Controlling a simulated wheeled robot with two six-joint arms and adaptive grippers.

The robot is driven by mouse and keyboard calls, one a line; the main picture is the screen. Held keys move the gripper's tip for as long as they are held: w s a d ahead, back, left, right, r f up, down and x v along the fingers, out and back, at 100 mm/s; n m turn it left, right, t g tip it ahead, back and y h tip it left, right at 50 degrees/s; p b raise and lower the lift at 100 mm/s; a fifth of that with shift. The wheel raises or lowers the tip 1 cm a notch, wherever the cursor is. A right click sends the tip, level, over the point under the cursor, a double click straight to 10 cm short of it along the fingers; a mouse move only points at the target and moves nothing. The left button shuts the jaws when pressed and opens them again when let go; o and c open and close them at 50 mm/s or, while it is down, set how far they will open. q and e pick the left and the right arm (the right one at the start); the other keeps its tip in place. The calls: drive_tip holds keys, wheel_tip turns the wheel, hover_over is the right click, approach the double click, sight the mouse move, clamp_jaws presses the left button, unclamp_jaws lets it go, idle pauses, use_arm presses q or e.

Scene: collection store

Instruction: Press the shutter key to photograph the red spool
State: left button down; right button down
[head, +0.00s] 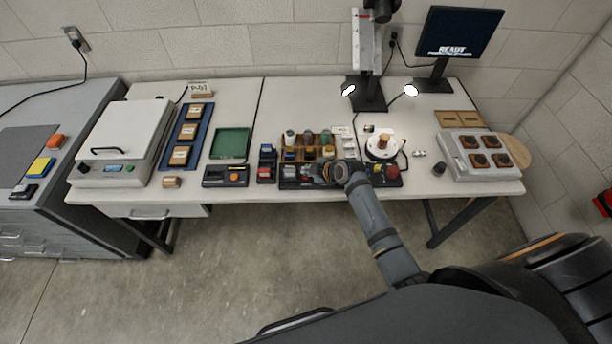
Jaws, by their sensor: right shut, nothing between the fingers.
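A white round turntable (371,153) stands right of the middle of the table, and a small reddish-brown spool (384,141) stands upright on it. A camera on a stand (368,60) rises behind it. A long black key panel (289,184) lies along the table's front edge, with a red key (392,172) at its right end. My right gripper (312,173) is shut and empty, over the panel's left part; contact with a key cannot be told. My gripper and wrist hide the panel's middle. My left gripper is out of view.
A monitor (458,35) showing "READY" stands at the back right. A rack of several small jars (308,141) stands behind the panel. A green tray (231,143) and a white scale-like box (125,145) are to the left. A tray of dark blocks (484,153) is right.

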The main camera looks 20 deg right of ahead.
sight(308, 178)
drive_tip(key=shift+f+b, duration=0.35)
drive_tip(key=shift+f, duration=0.05)
drive_tip(key=shift+f+b, duration=0.35)
drive_tip(key=shift+f, duration=0.15)
idle(0.7)
idle(0.3)
drive_tip(key=shift+r+p, duration=0.8)
drive_tip(key=shift+r, duration=0.1)
wheel_tip(308, 178, up, 5)
drive_tip(key=p, duration=0.4)
drive_tip(key=shift+r+p, duration=0.1)
drive_tip(key=shift+p, duration=0.2)
